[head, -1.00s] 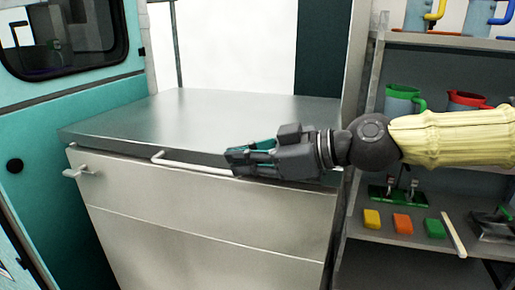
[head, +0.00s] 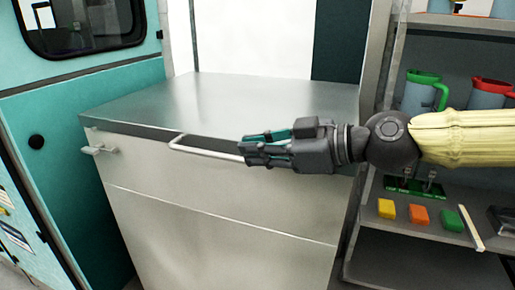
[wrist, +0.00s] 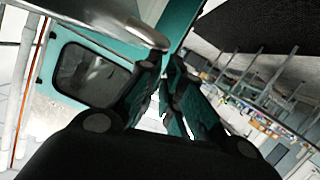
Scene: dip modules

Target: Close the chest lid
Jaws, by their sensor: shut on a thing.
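The chest is a grey metal cabinet (head: 215,215) in the middle of the head view. Its lid (head: 230,98) is a flat metal slab lying level across the top; I cannot tell whether a thin gap remains under it. A pale bar handle (head: 205,150) runs along the upper front, just below the lid's edge. My gripper (head: 252,150) reaches in from the right and is shut on the right end of this handle. The fingers hide that end. In the wrist view, the fingers (wrist: 166,78) are close together beside a metal bar (wrist: 110,38).
A small latch (head: 99,149) sticks out at the chest's front left. A shelf (head: 415,215) on the right holds jugs (head: 424,93) and coloured blocks (head: 388,208). A teal wall with a window (head: 80,20) closes the left side. The lid's top is bare.

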